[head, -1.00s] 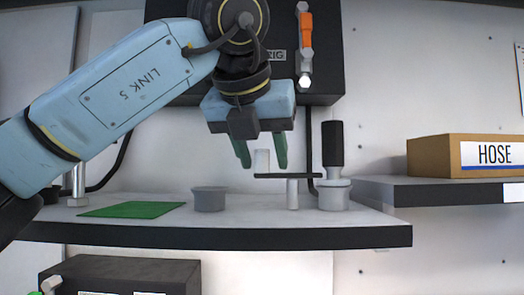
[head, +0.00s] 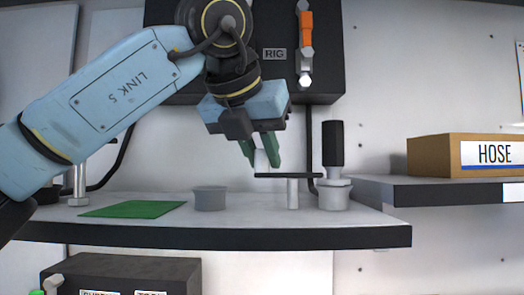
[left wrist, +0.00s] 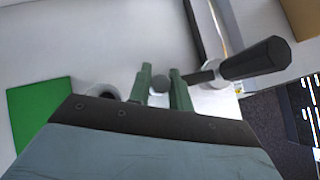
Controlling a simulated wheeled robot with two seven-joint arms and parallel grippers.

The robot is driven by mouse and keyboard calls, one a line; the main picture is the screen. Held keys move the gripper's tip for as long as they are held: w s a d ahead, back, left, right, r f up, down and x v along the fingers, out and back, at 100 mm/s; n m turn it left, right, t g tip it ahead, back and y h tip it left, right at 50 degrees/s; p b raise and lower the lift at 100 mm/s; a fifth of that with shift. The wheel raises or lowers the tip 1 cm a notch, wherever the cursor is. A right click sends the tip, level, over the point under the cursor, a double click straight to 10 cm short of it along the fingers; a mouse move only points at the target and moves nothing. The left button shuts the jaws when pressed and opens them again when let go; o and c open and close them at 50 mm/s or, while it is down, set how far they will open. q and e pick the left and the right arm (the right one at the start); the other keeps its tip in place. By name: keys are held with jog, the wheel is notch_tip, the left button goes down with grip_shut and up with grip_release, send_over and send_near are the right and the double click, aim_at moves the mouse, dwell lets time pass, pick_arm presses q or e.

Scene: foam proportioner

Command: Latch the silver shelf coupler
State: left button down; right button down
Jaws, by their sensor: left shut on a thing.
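The silver coupler (head: 333,197) stands on the shelf right of centre, a grey round body with an upright black handle (head: 333,145). A flat black bar (head: 288,176) reaches left from it above a short pale post (head: 293,194). A pale upright peg (head: 261,163) stands at the bar's left end. My left gripper (left wrist: 162,88) points down there, its green fingers shut on the peg, which shows between them in the left wrist view (left wrist: 159,84). The handle (left wrist: 256,60) lies to the right there. My right gripper is out of view.
A grey cup (head: 210,199) and a green mat (head: 133,209) lie left on the shelf (head: 250,236). A HOSE box (head: 450,155) sits on another shelf at right. A black RIG panel (head: 325,70) with an orange-handled valve hangs behind.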

pick_arm(q)
jog(key=c, duration=1.3)
grip_release()
jog(key=shift+w, duration=0.1)
jog(key=shift+r, duration=0.1)
jog(key=b+v, duration=0.1)
jog(key=v, duration=1.2)
jog(key=shift+s+r, duration=0.1)
jog(key=shift+s, duration=0.1)
